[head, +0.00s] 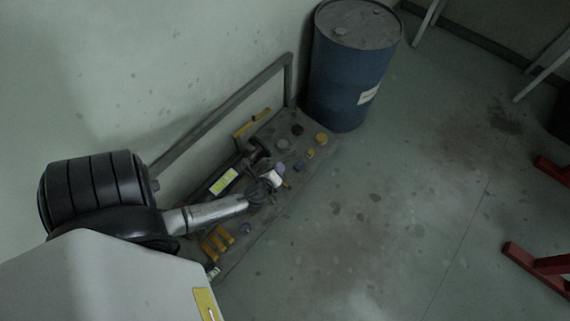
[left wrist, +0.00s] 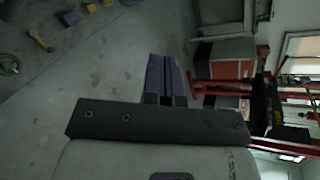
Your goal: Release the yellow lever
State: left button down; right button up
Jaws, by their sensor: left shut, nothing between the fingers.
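A yellow bar-like lever (head: 252,122) stands at the panel's wall side, apart from my gripper. Yellow handles (head: 217,241) are at the panel's near end. The left wrist view shows a yellow-ended lever (left wrist: 40,42) at upper left, clear of the fingers. I cannot tell which of these is the task's lever. My right gripper is in neither view.
A blue drum (head: 350,70) stands beyond the panel's far end. A grey frame rail (head: 225,108) runs along the wall behind the panel. Red metal legs (head: 540,265) are at the right. The floor (head: 370,220) between is open.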

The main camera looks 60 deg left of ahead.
aim_at(289, 188)
pick_arm(q)
jog(key=s+a+f+m+h+b, duration=0.1)
jog(key=f+m+b, duration=0.4)
jog(key=f, duration=0.7)
jog(key=s+a+f+m+g+h+b, duration=0.1)
jog(key=f+m+b, duration=0.3)
jog(key=f+b, duration=0.4)
jog(key=s+a+f+m+g+h+b, duration=0.1)
jog(key=f+m+b, duration=0.4)
jog(key=f, duration=1.2)
jog(key=shift+s+a+f+m+h+b, duration=0.15)
jog(key=shift+s+a+h+b, duration=0.1)
jog(key=shift+s+h+b, duration=0.25)
jog(key=shift+s+a+r+m+h+b, duration=0.15)
jog(key=shift+s+a+h+b, duration=0.1)
jog(key=shift+h+b, duration=0.45)
jog(key=shift+s+f+g, duration=0.2)
jog(key=shift+f+g, duration=0.1)
jog(key=shift+f, duration=0.2)
